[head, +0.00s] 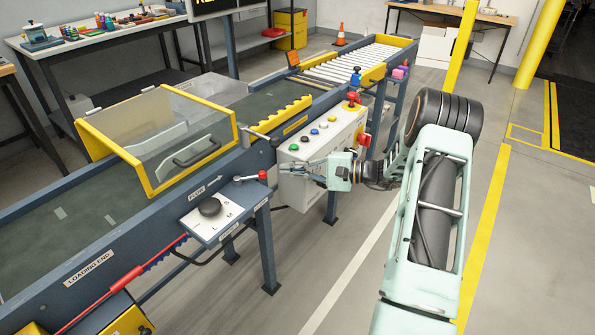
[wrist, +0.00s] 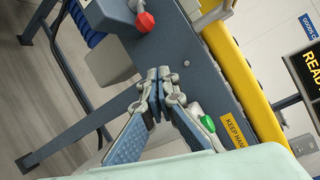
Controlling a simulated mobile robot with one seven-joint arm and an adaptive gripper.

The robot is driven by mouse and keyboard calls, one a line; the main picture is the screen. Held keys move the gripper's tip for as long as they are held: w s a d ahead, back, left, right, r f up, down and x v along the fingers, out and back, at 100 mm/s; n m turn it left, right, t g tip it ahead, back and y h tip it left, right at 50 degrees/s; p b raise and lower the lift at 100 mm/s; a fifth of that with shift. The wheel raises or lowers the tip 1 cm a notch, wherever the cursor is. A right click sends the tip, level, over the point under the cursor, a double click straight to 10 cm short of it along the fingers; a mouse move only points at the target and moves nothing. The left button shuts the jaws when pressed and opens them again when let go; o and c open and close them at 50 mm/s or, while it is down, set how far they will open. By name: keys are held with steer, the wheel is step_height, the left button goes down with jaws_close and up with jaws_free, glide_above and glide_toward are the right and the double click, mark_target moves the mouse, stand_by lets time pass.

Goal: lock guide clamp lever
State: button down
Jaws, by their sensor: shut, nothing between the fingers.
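A short lever with a red knob (head: 262,175) stands on the small panel at the conveyor's near side, and its arm reaches left from the knob. I take it for the guide clamp lever, but no label on it can be read. A red knob on a grey arm (wrist: 145,21) also shows near the top of the wrist view. My gripper (head: 312,170) is to the right of the lever, in front of the control box, and apart from the knob. In the wrist view, my gripper's fingertips (wrist: 158,76) are together and empty, below the red knob.
The small panel (head: 212,213) carries a black knob (head: 209,207). The white control box (head: 325,143) has coloured buttons and stands close to my gripper. A clear guard (head: 170,140) with a yellow frame covers part of the belt (head: 60,240). The floor at the right is open.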

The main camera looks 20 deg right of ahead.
mark_target(250, 177)
steer(key=x, duration=0.5)
steer(key=shift+s+a+b, duration=0.1)
steer(key=shift+a+b, duration=0.15)
steer(key=shift+b, duration=0.05)
steer(key=s, duration=0.1)
steer(key=s+r, duration=0.1)
steer(key=s, duration=0.1)
steer(key=shift+s+a+r, duration=0.2)
steer(key=shift+a+r, duration=0.05)
steer(key=shift+s, duration=0.1)
steer(key=shift+s+a+b, duration=0.1)
steer(key=shift+s+b, duration=0.35)
steer(key=shift+s, duration=0.7)
steer(key=shift+f, duration=0.1)
